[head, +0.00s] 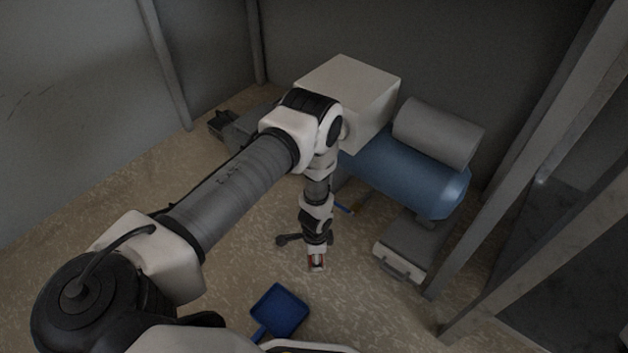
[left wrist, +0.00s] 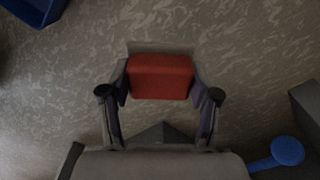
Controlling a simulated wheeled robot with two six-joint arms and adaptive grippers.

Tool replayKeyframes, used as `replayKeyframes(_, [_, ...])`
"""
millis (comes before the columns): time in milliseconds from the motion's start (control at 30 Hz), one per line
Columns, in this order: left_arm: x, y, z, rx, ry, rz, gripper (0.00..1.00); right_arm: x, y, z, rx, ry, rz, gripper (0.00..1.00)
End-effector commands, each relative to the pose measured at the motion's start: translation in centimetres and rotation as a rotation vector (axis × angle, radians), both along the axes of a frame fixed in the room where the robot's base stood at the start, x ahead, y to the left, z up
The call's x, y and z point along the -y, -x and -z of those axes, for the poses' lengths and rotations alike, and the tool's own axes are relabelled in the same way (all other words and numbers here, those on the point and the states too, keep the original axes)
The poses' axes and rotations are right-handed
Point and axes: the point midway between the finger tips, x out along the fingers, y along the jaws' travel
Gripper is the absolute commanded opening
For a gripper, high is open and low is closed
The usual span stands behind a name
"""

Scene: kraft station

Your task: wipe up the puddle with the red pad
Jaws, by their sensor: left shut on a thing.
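My left gripper (head: 316,262) hangs low over the patterned floor in the head view. In the left wrist view, its two fingers (left wrist: 160,93) are on either side of the red pad (left wrist: 161,77) and shut on it. I cannot make out the puddle in either view. My right gripper is in neither view.
A blue dustpan (head: 281,310) lies in front of my left gripper. A dark tool (head: 288,239) lies close beside it. A grey case with a handle (head: 408,250), a blue tank (head: 410,180) and a metal post (head: 480,210) stand to the right. Open floor lies left.

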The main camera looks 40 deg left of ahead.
Motion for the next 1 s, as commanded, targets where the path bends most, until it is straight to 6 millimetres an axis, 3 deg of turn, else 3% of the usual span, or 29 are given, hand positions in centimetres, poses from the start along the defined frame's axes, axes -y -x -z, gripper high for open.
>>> replayKeyframes(300, [0.4,-0.3,-2.9,0.000,0.000,-0.002,0.18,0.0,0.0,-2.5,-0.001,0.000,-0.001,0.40])
replayKeyframes(767, [0.5,-0.7,-3.5,0.002,-0.001,-0.013,0.18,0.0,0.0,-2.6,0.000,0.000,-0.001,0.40])
replayKeyframes(867, [1.0,-2.4,-5.7,0.006,-0.007,-0.063,0.18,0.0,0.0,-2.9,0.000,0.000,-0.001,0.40])
replayKeyframes(967, [2.0,-5.5,-10.0,0.015,-0.015,-0.175,0.18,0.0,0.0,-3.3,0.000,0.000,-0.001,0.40])
replayKeyframes(1000, [2.6,-6.8,-12.4,0.016,-0.018,-0.233,0.18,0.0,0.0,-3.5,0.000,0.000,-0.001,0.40])
